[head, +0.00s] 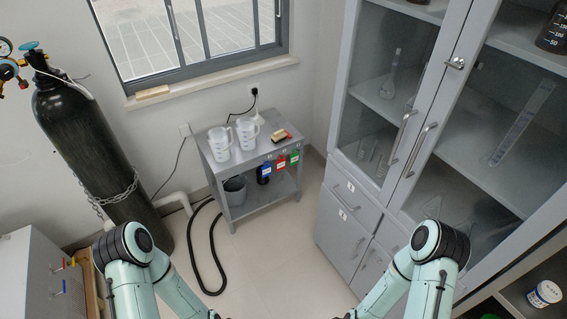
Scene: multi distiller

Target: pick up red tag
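A red tag (281,165) hangs at the front edge of a small grey two-level cart (218,168) against the far wall. It hangs between a blue tag (265,171) on its left and a green tag (294,158) on its right. Both of my arms come up from the bottom of the head view and bend back down toward its lower edge. Neither gripper's fingers show in the frame, so both are well apart from the red tag.
Two clear jugs (219,146) stand on the cart top, with a small brush-like item (281,137) beside them. A black gas cylinder (90,140) stands left. A grey glass-door cabinet (395,110) stands right. A black hose (214,262) lies on the otherwise clear floor.

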